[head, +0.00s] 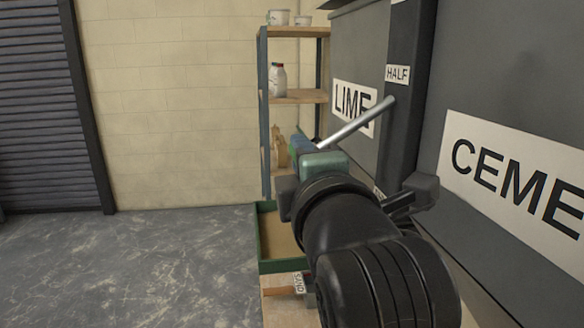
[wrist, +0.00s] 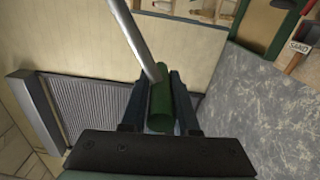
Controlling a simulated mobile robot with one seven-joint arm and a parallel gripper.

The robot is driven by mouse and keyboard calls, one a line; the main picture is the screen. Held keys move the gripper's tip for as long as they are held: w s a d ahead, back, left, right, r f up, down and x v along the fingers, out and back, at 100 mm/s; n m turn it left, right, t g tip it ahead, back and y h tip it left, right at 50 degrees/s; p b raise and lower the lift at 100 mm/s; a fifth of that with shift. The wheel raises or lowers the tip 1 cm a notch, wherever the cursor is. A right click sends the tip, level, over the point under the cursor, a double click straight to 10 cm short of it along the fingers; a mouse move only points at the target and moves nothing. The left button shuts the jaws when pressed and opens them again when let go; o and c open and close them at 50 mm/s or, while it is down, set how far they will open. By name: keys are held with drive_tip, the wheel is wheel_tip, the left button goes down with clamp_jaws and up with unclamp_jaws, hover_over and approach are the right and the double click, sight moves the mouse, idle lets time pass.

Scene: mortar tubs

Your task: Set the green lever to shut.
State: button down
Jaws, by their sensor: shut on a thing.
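The lever is a bare metal rod (head: 358,123) with a green grip (wrist: 160,107). In the head view the rod comes out from the dark post (head: 403,120) just below the HALF label (head: 397,73) and slopes down to the left to my gripper (head: 308,143). In the wrist view my gripper (wrist: 156,102) is shut on the green grip, one dark finger on each side, and the rod (wrist: 135,40) runs up and left. A lower label (head: 379,192) on the post is mostly hidden by my arm and cannot be read. The top label is cut off.
Dark tubs marked LIME (head: 354,104) and CEMENT, partly cut off (head: 515,172), flank the post. Shelves (head: 294,97) with containers stand behind my gripper. A green-edged tray (head: 283,266) and a SAND label (head: 299,283) lie below. The floor at left is clear.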

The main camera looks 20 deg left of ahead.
drive_tip(key=shift+w+d+f+b, duration=0.2)
drive_tip(key=shift+d+f+b, duration=0.05)
drive_tip(key=shift+f+b, duration=0.15)
drive_tip(key=shift+w+d+f+b, duration=0.15)
drive_tip(key=shift+d+f+b, duration=0.05)
drive_tip(key=shift+f+b, duration=0.2)
drive_tip(key=shift+d, duration=0.1)
drive_tip(key=c, duration=0.7)
unclamp_jaws()
drive_tip(key=shift+w+d, duration=0.1)
drive_tip(key=b+v, duration=0.2)
drive_tip(key=v, duration=1.1)
